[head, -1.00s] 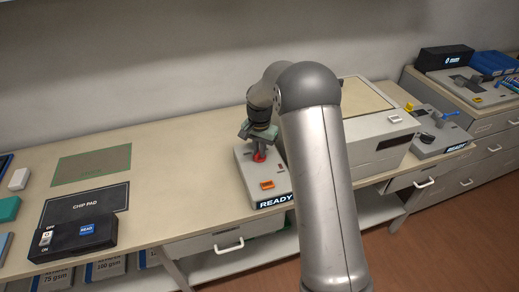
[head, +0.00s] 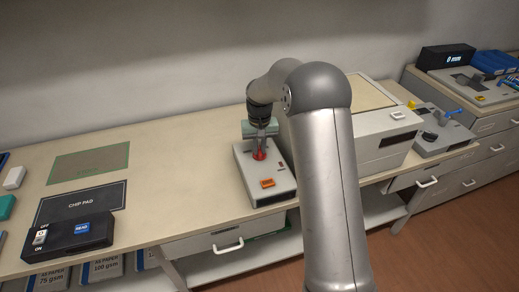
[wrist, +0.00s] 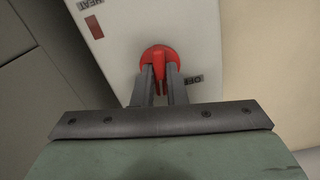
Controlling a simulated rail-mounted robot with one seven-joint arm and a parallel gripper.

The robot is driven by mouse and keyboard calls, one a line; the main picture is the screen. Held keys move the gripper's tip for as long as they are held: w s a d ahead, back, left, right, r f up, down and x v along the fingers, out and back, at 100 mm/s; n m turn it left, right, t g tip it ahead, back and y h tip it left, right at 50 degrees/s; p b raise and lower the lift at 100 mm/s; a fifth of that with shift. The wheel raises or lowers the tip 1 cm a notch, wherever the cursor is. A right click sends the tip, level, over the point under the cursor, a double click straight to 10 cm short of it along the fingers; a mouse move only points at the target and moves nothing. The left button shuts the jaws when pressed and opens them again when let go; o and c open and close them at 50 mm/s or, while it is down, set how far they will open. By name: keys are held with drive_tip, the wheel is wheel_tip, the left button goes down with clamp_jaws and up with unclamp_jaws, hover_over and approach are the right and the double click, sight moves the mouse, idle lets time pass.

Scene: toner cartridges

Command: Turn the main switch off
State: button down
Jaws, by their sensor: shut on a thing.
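The main switch is a round red knob with a raised grip bar, on top of a white control box (head: 262,183). In the head view the red knob (head: 259,155) shows below my gripper (head: 261,143). In the wrist view my gripper (wrist: 159,76) has one finger on each side of the bar of the red knob (wrist: 159,54) and is shut on it. The bar runs roughly up and down in that picture. An OFF label (wrist: 193,79) sits right of the knob. The box's front display is dark.
An orange rocker (head: 267,183) is on the box's near end. A large beige machine (head: 377,140) stands close on the right, partly behind my arm. A black switch unit (head: 68,236) lies at the left front. The bench between is clear.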

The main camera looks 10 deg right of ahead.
sight(260, 150)
drive_tip(key=n, duration=0.5)
drive_tip(key=shift+n+b, duration=0.3)
drive_tip(key=shift+b, duration=0.1)
drive_tip(key=n, duration=0.5)
drive_tip(key=shift+n, duration=0.3)
drive_tip(key=c, duration=1.5)
unclamp_jaws()
drive_tip(key=shift+o, duration=0.2)
wheel_tip(260, 150, up, 18)
drive_tip(key=b, duration=0.1)
drive_tip(key=shift+f, duration=0.25)
